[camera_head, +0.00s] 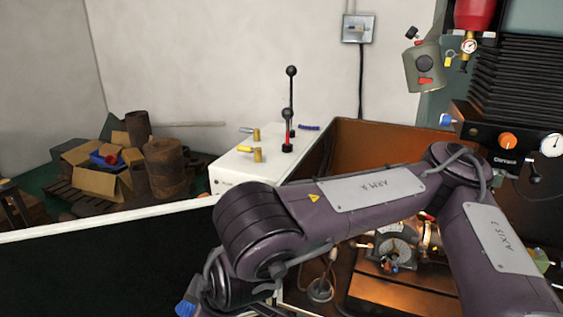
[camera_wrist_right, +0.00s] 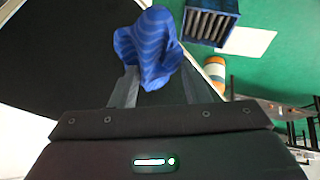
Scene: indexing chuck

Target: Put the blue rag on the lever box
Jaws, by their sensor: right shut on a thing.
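The blue rag (camera_wrist_right: 150,45) hangs bunched between the fingers of my right gripper (camera_wrist_right: 157,84), which is shut on it in the right wrist view. A small blue piece of the rag (camera_head: 185,309) shows at the lower left edge of my right arm in the head view; the gripper there is hidden or cut off by the frame. The lever box (camera_head: 236,171) is white, with two black-knobbed levers and yellow handles on top. It stands beyond my right arm, apart from the rag. My left gripper is in neither view.
My right arm crosses in front of an orange-brown machine enclosure (camera_head: 375,141) with a chuck (camera_head: 391,247) inside. A small blue item (camera_head: 309,127) lies by the levers. A dark panel (camera_head: 90,265) is at lower left. Rusty drums (camera_head: 168,168) and cartons stand behind.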

